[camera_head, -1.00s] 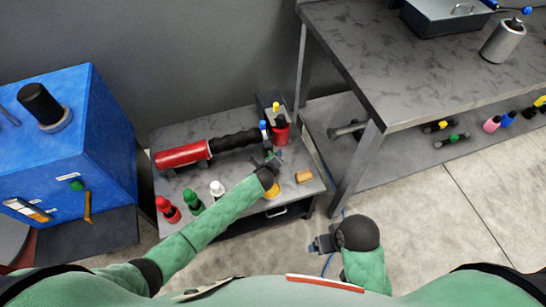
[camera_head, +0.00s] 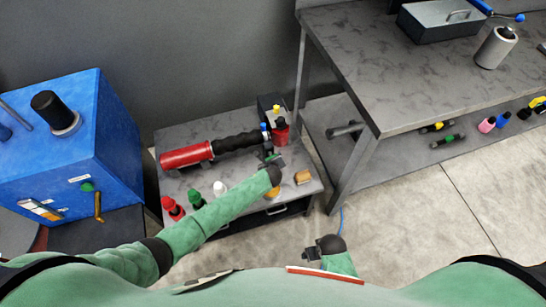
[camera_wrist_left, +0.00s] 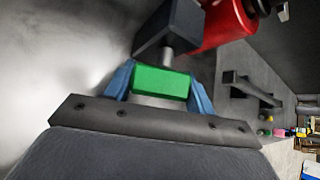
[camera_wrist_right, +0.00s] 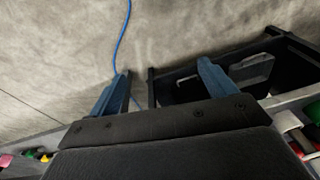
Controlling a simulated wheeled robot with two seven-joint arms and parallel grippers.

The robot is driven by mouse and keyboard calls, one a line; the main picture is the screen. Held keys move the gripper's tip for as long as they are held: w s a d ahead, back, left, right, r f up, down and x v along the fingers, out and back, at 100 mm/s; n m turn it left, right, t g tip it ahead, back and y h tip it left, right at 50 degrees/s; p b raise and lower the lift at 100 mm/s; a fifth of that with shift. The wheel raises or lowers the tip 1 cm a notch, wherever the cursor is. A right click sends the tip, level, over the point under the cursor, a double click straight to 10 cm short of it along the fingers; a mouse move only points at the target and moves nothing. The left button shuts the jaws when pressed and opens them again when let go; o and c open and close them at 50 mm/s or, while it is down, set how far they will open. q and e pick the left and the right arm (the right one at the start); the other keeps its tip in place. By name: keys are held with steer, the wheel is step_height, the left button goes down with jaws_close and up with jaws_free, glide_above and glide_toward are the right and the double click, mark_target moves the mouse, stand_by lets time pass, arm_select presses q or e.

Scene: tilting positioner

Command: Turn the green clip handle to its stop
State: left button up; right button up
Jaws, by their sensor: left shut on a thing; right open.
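The green clip handle (camera_wrist_left: 161,80) is a short green block on a metal shaft that runs into a dark block (camera_wrist_left: 170,28). My left gripper (camera_wrist_left: 160,86) is shut on it, with a blue finger at each side. In the head view this gripper (camera_head: 272,160) is over the right part of the low grey cart (camera_head: 240,185), and the handle is mostly hidden by the hand. My right gripper (camera_head: 312,252) is open and empty near the bottom of the head view. Its spread blue fingers (camera_wrist_right: 165,92) show in the right wrist view.
A red and black tool (camera_head: 190,155), several bottles, a red cup (camera_head: 281,132) and a tan block (camera_head: 302,177) are on the cart. A blue cabinet (camera_head: 110,135) stands left. A grey workbench (camera_head: 370,70) stands right. The floor at lower right is clear.

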arm_select(q)
steer(key=y+p, duration=0.1)
steer(key=p, duration=0.1)
steer(key=m+g+y+p, duration=0.1)
steer(key=p, duration=0.1)
steer(key=shift+a+r+m+y, duration=0.1)
steer(key=shift+a+m+y, duration=0.05)
steer(key=shift+m+y, duration=0.2)
steer(key=shift+a+y+p, duration=0.1)
steer(key=shift+y+p, duration=0.35)
steer(key=shift+p, duration=0.05)
arm_select(e)
steer(key=s+d+f, duration=0.1)
steer(key=s+f, duration=0.1)
steer(key=f, duration=0.5)
steer(key=s+d+f, duration=0.1)
steer(key=d+f, duration=0.1)
steer(key=f, duration=0.6)
steer(key=shift+s+d+f+t, duration=0.2)
steer(key=shift+s+d+t, duration=0.1)
steer(key=shift+s, duration=0.1)
arm_select(q)
steer(key=o, duration=0.7)
